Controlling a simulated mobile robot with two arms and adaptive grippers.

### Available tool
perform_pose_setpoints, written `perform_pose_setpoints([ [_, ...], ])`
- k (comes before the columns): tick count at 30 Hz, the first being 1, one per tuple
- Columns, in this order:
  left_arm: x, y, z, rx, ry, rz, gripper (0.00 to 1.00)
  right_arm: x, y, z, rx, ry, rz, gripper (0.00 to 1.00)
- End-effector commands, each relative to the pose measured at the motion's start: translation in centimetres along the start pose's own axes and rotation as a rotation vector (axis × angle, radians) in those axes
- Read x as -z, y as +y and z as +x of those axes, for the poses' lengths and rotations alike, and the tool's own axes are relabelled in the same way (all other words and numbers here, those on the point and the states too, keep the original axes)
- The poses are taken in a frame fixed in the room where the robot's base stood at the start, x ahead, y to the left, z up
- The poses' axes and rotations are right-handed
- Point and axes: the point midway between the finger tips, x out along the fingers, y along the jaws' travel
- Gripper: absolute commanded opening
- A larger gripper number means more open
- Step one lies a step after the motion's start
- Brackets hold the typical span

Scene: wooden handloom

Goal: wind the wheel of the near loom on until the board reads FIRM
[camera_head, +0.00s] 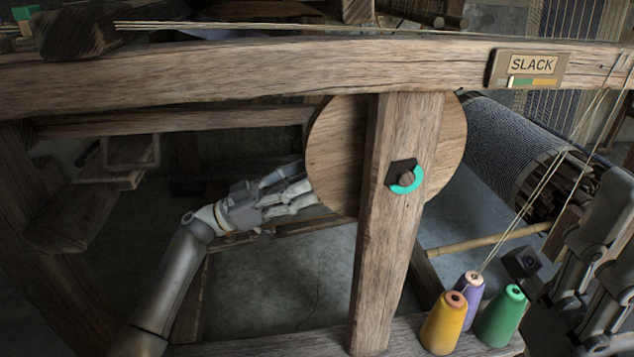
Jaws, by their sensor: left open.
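The wooden wheel (333,150) of the near loom is a plain round disc behind an upright post (388,250). A dark hub plate with a teal arc (406,177) sits on the post in front of the wheel. The board (527,67) on the top beam reads SLACK, with a small coloured scale under the word. My left gripper (305,192) is open at the wheel's left rim. Its fingers reach to the rim; I cannot tell whether they touch it. Parts of my right arm show at the right edge; its fingertips are not clearly visible.
Yellow (444,322), purple (470,297) and green (502,317) thread cones stand on the lower beam at the right. Threads rise from them. A roll of dark woven cloth (515,145) lies behind the wheel to the right. The top beam (250,72) crosses above my left arm.

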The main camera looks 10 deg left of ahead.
Motion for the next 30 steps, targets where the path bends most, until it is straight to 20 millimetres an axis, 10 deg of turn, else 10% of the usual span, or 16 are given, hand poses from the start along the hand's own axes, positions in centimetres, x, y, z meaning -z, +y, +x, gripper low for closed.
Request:
perform_pose_setpoints([
  [19, 0.0, 0.0, 4.0, 0.002, 0.000, 0.000, 0.51, 0.4, -0.2, 0.7, 0.016, 0.041, -0.006, 0.40],
  [30, 0.0, 0.0, 4.0, 0.002, 0.000, 0.000, 0.04, 0.4, -0.2, 0.7, 0.016, 0.042, -0.005, 0.40],
])
